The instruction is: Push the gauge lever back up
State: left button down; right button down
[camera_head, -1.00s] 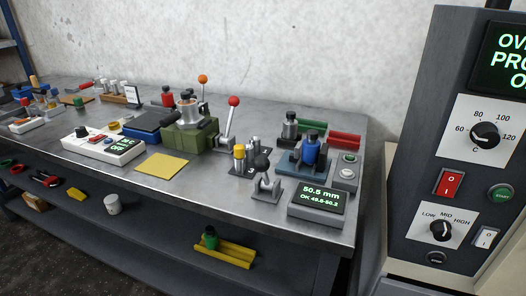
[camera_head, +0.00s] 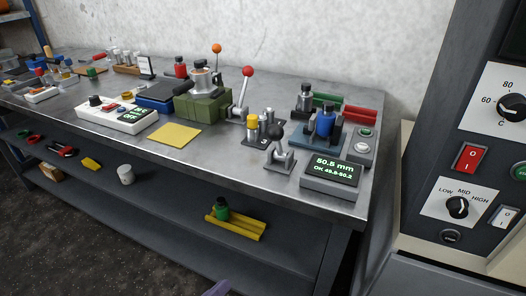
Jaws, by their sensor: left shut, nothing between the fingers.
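The gauge (camera_head: 333,173) stands at the right front of the steel bench; its screen reads 50.5 mm, OK 49.8-50.2. Just left of it is a small grey lever stand (camera_head: 281,159) whose short lever ends in a black knob (camera_head: 275,131). The knob sits above the stand; the lever's exact tilt is hard to tell. A blue cylinder (camera_head: 325,121) stands on the blue fixture behind the gauge. The tip of my left gripper (camera_head: 218,288) just shows as a purple-grey piece at the bottom edge, low and well away from the lever. My right gripper is out of view.
A red-knobbed lever (camera_head: 247,72) rises behind the small posts with yellow and grey tops (camera_head: 252,122). A yellow mat (camera_head: 174,135) lies to the left. An oven panel (camera_head: 460,175) stands at the right. Space before the bench edge is clear.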

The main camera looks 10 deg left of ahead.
pick_arm(q)
jog(key=w+r+n+t+h+b, duration=0.1)
jog(key=w+r+n+t+h, duration=0.1)
jog(key=r, duration=0.9)
jog(key=w+r+n+t+h+b, duration=0.1)
jog(key=w+r+n+t+h, duration=0.2)
jog(key=r+n, duration=0.3)
notch_tip(320, 180, up, 5)
jog(key=shift+w+d+r+n+t, duration=0.1)
jog(key=shift+w+d+n+t, duration=0.2)
jog(key=shift+w+d+t, duration=0.1)
jog(key=p, duration=0.3)
send_near(271, 138)
jog(key=x, duration=0.5)
jog(key=shift+w+d, duration=0.15)
jog(key=shift+w, duration=0.15)
jog(key=shift+w+d+r, duration=0.1)
jog(key=shift+w+d, duration=0.1)
jog(key=shift+w, duration=0.15)
